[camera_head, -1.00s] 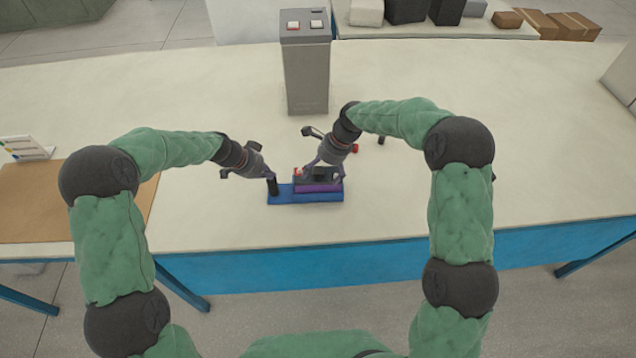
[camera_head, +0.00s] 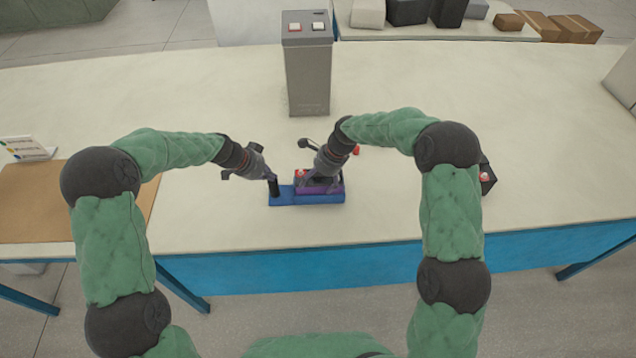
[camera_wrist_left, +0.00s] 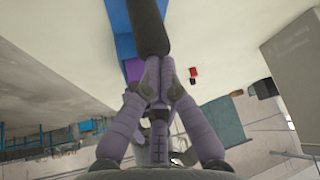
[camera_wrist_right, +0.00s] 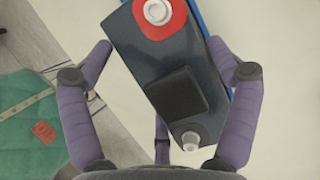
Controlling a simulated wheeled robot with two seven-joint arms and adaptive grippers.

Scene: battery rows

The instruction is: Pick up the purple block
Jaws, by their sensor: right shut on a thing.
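The purple block (camera_head: 330,190) lies on the right part of a blue tray (camera_head: 283,200), with a dark battery (camera_head: 320,182) on or against it. It also shows as a small purple patch in the left wrist view (camera_wrist_left: 133,70). My right gripper (camera_head: 312,180) is at the battery, its fingers on either side of it. In the right wrist view the battery (camera_wrist_right: 172,75) has a red-ringed terminal and a pale one; no purple shows there.
A grey box with two buttons (camera_head: 307,75) stands behind the tray. Another dark battery (camera_head: 487,177) sits right, partly behind my right arm. A small red object (camera_head: 356,150) lies behind my right gripper. A brown board (camera_head: 60,205) lies left. The tabletop between is clear.

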